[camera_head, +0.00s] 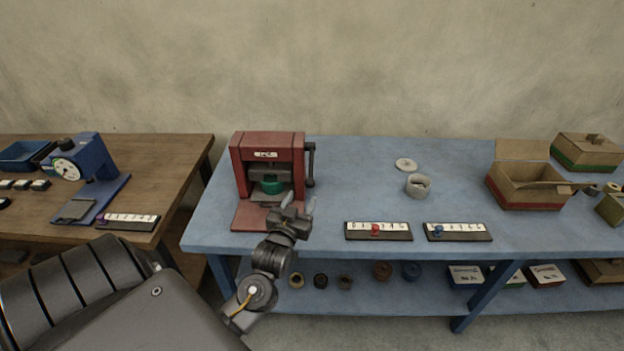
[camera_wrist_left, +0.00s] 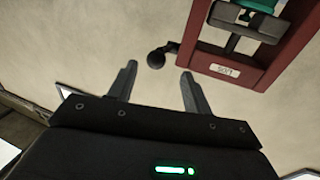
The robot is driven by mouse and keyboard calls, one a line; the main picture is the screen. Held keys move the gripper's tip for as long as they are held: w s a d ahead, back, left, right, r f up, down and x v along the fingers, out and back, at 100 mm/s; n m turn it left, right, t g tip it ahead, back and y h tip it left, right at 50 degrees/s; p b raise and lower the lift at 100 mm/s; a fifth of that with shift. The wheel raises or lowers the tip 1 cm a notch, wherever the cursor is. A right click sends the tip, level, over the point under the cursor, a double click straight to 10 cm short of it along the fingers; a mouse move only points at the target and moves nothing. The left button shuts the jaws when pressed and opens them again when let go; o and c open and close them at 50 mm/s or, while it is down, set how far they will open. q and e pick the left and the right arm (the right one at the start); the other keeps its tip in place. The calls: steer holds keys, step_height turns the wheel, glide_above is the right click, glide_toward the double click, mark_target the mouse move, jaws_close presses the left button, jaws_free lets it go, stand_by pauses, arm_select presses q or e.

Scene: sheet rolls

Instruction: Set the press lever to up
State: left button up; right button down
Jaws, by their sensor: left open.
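The red press (camera_head: 268,138) stands on the left part of the blue table, with a green round piece (camera_head: 271,186) inside it. Its dark lever (camera_head: 310,165) is on the press's right side and looks roughly vertical. In the left wrist view the lever's round dark knob (camera_wrist_left: 157,58) shows beside the red press frame (camera_wrist_left: 243,68). My left gripper (camera_head: 298,201) is open and empty, in front of the press's lower right. In the left wrist view its fingertips (camera_wrist_left: 158,68) are apart, with the knob beyond the gap between them. My right gripper is out of view.
Two number strips (camera_head: 378,237) (camera_head: 458,238) lie at the front of the blue table (camera_head: 350,180). A pale pot (camera_head: 418,185) and an open cardboard box (camera_head: 522,195) stand farther right. A blue dial device (camera_head: 92,165) stands on the wooden table at left.

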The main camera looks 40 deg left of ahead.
mark_target(308, 186)
arm_select(q)
steer(key=p+x, duration=0.2)
steer(key=x, duration=0.7)
steer(key=shift+w, duration=0.15)
steer(key=shift+w+a+f+p, duration=0.1)
steer(key=shift+w+a+p, duration=0.2)
steer(key=shift+w, duration=0.4)
steer(key=shift+d, duration=0.1)
jaws_close()
